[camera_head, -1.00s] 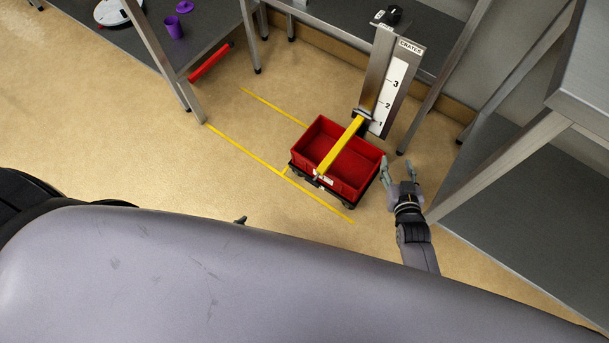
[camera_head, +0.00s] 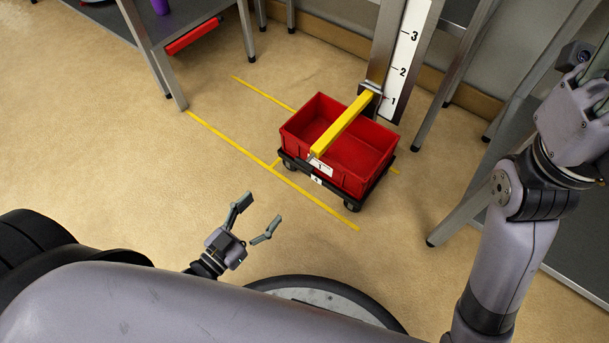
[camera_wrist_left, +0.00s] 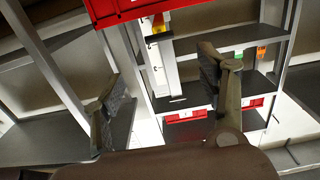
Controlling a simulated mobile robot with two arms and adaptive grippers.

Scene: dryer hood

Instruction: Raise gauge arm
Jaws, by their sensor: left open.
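The yellow gauge arm (camera_head: 342,124) slopes from a slider on the upright gauge post (camera_head: 384,45) out over a red crate (camera_head: 355,157). The slider sits near mark 1 of the white scale (camera_head: 404,55), which also shows 2 and 3. The arm's near end is over the crate's front rim; I cannot tell whether it touches. The crate is on a black wheeled dolly (camera_head: 330,183). My left gripper (camera_head: 259,212) is open and empty, front left of the crate and apart from it. Its open fingers show in the left wrist view (camera_wrist_left: 166,92).
Yellow floor lines (camera_head: 240,152) run left of and before the crate. A metal table (camera_head: 205,20) stands at back left with a red bar (camera_head: 194,37) near its legs. Shelving legs (camera_head: 465,205) stand at the right. The floor at left is clear.

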